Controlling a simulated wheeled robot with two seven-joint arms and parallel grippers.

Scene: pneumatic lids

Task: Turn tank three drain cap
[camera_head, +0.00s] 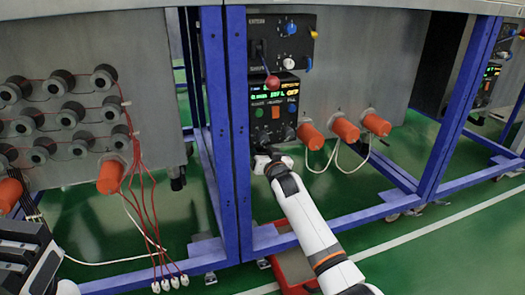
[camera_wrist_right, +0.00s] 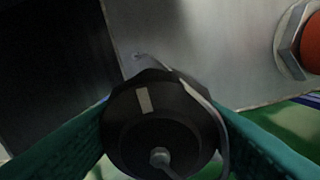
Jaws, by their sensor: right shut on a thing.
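My right gripper (camera_head: 266,158) is below the black control panel in the head view, at the lower end of the tank's front. In the right wrist view its two teal fingers are on both sides of a black round cap (camera_wrist_right: 160,128) and shut on it. The cap has a pale stripe and a small grey stud with a thin cable. In the head view the cap is mostly hidden by the gripper. My left gripper (camera_head: 28,258) is at the lower left, partly cut off, with its jaw opening unclear.
Orange caps (camera_head: 343,130) with white cables stick out right of the panel (camera_head: 275,100). Another orange cap (camera_head: 111,177) and red wires (camera_head: 150,225) hang on the left. Blue frame posts (camera_head: 236,90) stand near the gripper. A red bin (camera_head: 292,268) lies on the green floor.

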